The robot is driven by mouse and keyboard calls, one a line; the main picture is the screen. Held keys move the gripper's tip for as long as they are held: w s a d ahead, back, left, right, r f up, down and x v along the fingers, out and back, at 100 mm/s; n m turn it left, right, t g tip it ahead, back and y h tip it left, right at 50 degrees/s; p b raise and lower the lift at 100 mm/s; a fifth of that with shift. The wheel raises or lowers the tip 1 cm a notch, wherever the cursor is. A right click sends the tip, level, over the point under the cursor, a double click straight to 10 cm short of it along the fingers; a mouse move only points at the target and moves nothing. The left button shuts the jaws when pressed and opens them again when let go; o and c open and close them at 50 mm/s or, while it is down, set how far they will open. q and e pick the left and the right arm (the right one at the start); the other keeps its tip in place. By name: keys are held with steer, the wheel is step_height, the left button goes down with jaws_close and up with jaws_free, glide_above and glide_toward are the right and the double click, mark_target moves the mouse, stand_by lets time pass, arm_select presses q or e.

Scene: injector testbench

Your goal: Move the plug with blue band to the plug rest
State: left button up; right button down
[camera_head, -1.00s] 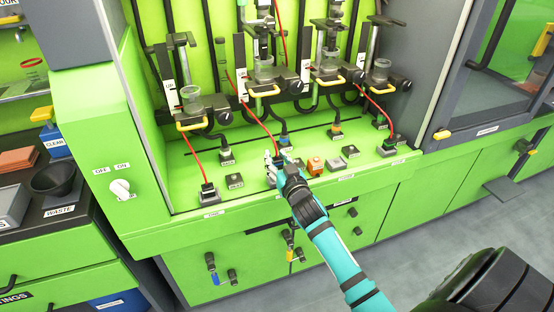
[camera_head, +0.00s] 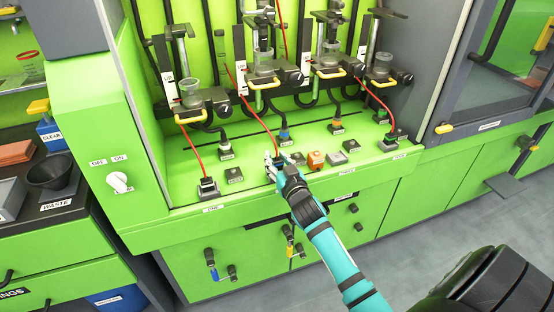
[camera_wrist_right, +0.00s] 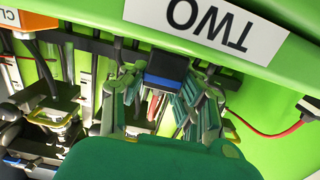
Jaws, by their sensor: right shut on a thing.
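My right gripper (camera_head: 276,164) is at the front of the green bench ledge, by the sign "TWO" (camera_wrist_right: 205,25) in the wrist view. Its green fingers (camera_wrist_right: 158,95) are shut on a dark plug with a blue band (camera_wrist_right: 166,72). In the head view the gripper mostly hides this plug, and a red cable runs down to it. Another plug with a blue band (camera_head: 284,139) and a black cable stands behind the gripper. Small labelled grey blocks are nearby, one right of the gripper (camera_head: 298,158) and one left (camera_head: 235,175); I cannot tell which is the plug rest. My left gripper is not in view.
A plug with a red cable (camera_head: 208,187) stands at left and another (camera_head: 388,143) at right. An orange block (camera_head: 316,160) and a grey block (camera_head: 337,158) stand right of the gripper. Glass cups on stands (camera_head: 191,95) and hanging cables crowd the space behind.

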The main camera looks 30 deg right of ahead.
steer(key=shift+f, duration=0.55)
stand_by(0.8)
steer(key=c, duration=0.9)
jaws_free()
